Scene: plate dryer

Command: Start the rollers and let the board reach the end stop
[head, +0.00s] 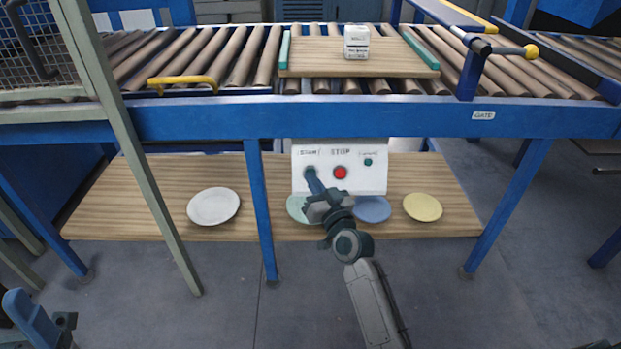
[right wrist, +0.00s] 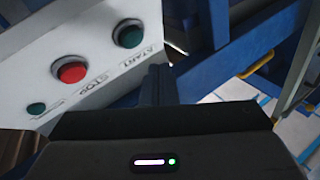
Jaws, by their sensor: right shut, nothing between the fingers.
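A wooden board (head: 400,69) with green edge strips lies on the rollers (head: 190,55) and carries a small white block (head: 357,42). A white control box (head: 372,183) hangs under the conveyor frame, with a red STOP button (head: 340,172). In the right wrist view the green START button (right wrist: 128,33) shows beside the fingertips; contact cannot be told. I cannot identify the end stop.
A lower wooden shelf (head: 270,175) holds a white plate (head: 213,206), a green, a blue and a yellow plate (head: 422,207). Blue frame legs (head: 261,210) stand in front. A mesh panel (head: 40,45) fills the upper left.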

